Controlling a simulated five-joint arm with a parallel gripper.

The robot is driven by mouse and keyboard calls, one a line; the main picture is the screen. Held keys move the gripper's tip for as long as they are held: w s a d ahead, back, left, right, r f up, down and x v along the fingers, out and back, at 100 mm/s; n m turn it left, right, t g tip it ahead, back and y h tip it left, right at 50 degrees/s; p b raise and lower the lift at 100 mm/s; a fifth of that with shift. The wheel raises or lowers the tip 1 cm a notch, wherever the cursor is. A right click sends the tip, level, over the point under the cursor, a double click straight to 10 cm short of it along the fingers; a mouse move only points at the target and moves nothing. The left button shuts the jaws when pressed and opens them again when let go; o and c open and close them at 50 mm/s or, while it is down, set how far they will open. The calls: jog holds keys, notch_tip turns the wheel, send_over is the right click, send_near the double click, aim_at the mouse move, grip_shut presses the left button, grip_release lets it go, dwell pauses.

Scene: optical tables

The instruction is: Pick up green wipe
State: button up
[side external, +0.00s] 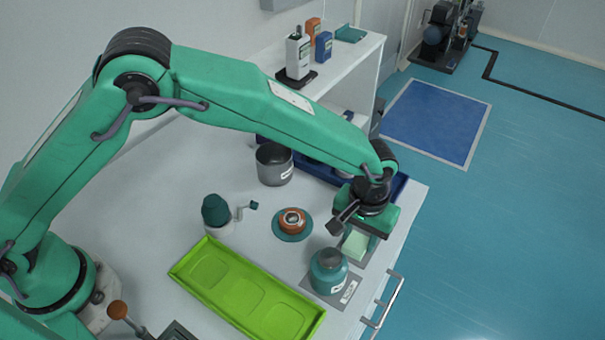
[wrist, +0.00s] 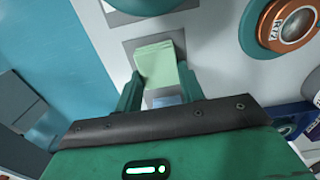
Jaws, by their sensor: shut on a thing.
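The green wipe is a pale green folded pad (wrist: 157,64), between the two green fingers of my gripper (wrist: 160,88) in the wrist view. In the side external view the wipe (side external: 355,244) shows below my gripper (side external: 362,229), near the right edge of the table. My gripper is shut on the wipe. A grey square plate (wrist: 130,47) lies under or behind the wipe. I cannot tell whether the wipe touches it.
A teal jar (side external: 328,274) stands close by on a grey plate. An orange-and-teal round item (side external: 292,222), a lime green tray (side external: 240,295) and a dark grey pot (side external: 274,165) are on the table. A metal rail (side external: 384,305) runs along the table's edge.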

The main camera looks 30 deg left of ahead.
aim_at(358, 242)
notch_tip(358, 242, up, 10)
dwell(0.8)
dwell(0.3)
jog(key=shift+o, duration=0.8)
jog(key=shift+c, duration=0.6)
jog(key=s+a+r, duration=0.1)
jog(key=s+r, duration=0.4)
jog(key=s, duration=0.4)
jog(key=shift+a, duration=0.15)
